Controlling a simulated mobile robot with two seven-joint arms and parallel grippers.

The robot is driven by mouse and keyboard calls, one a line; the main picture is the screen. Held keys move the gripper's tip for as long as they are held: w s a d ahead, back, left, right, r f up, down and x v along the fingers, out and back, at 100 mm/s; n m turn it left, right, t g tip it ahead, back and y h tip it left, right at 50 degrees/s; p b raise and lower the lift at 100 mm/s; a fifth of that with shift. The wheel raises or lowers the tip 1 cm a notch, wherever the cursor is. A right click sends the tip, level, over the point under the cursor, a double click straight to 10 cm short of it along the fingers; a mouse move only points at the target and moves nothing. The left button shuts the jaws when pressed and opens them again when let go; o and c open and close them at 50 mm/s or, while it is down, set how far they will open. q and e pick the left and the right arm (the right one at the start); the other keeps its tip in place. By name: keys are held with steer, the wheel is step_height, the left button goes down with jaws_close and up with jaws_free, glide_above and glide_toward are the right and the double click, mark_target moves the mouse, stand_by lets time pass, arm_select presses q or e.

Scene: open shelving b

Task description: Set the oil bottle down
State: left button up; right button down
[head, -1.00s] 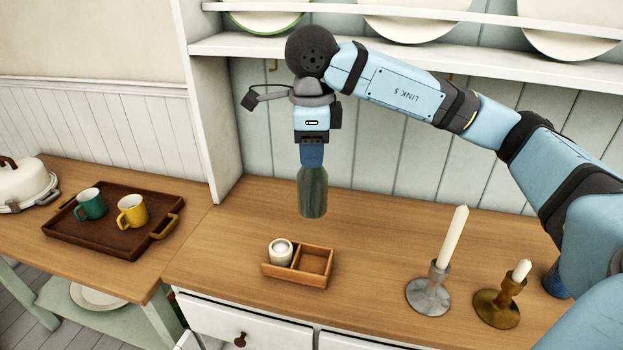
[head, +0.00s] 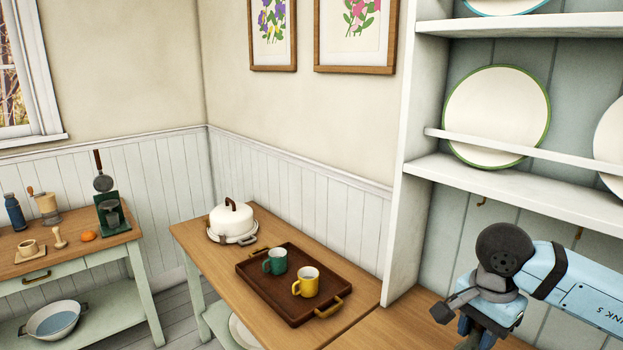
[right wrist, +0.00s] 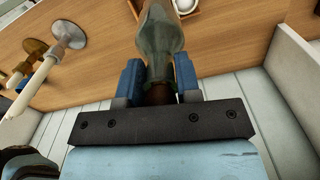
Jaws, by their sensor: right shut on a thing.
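The oil bottle (right wrist: 165,32) is greenish glass and shows in the right wrist view, its neck between the two blue fingers of my right gripper (right wrist: 158,72). The gripper is shut on the neck. In the head view my right gripper (head: 478,335) is at the lower right, cut by the bottom edge, and the bottle is out of that picture. The wooden counter (right wrist: 235,50) shows behind the bottle in the wrist view; I cannot tell the gap between them. My left gripper is in neither view.
A brown tray (head: 262,294) with a green mug (head: 275,262) and a yellow mug (head: 306,283) sits on the side table, beside a white domed dish (head: 232,222). Candlesticks (right wrist: 68,32) stand at the wrist view's left. A small wooden box (right wrist: 205,5) is at its top edge.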

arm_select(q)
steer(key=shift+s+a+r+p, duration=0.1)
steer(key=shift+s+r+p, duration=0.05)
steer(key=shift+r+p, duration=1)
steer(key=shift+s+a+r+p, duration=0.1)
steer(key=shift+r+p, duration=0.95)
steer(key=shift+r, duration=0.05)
arm_select(e)
steer(key=s+a+f+n, duration=0.3)
steer(key=f+n, duration=0.2)
steer(key=n, duration=0.6)
steer(key=shift+a+f+n, duration=0.2)
steer(key=shift+f+n, duration=0.1)
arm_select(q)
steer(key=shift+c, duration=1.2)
